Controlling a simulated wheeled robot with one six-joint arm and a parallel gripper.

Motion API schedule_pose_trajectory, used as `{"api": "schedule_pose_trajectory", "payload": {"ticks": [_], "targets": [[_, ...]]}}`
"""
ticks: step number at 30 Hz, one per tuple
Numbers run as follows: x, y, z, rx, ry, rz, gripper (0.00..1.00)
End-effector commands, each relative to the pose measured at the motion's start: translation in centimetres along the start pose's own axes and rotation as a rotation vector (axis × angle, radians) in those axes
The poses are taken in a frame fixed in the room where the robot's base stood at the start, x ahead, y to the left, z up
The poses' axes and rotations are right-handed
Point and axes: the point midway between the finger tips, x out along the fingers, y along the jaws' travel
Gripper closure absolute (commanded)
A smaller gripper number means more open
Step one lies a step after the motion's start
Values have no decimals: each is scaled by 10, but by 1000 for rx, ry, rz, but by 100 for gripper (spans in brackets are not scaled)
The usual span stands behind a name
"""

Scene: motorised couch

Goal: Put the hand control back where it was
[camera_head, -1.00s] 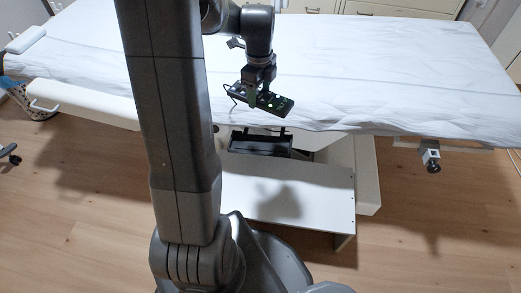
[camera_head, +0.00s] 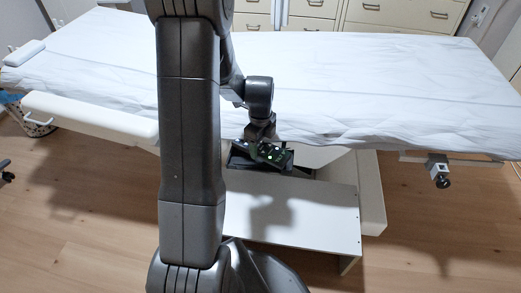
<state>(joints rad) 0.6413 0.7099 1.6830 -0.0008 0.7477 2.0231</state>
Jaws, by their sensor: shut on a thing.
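My gripper (camera_head: 262,145) is shut on the hand control (camera_head: 274,153), a small dark box with green-lit buttons. The hand control is just below the front edge of the couch (camera_head: 360,70), in front of a black holder (camera_head: 300,171) under the couch. The gripper and hand control hide most of that holder. I cannot tell whether the hand control touches it. The upper part of my arm covers the couch left of the gripper.
A white step or shelf (camera_head: 300,222) stands on the floor below the holder. A white padded side piece (camera_head: 90,120) sticks out at the left. A metal clamp (camera_head: 438,172) hangs under the couch at the right. Drawers (camera_head: 400,18) stand behind.

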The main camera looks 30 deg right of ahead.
Motion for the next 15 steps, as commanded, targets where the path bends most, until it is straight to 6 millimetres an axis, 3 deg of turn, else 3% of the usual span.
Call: {"api": "schedule_pose_trajectory", "payload": {"ticks": [1,3,15], "targets": [[12,0,0,0,1,3,66],[19,0,0,0,1,1,66],[23,0,0,0,0,0,66]]}}
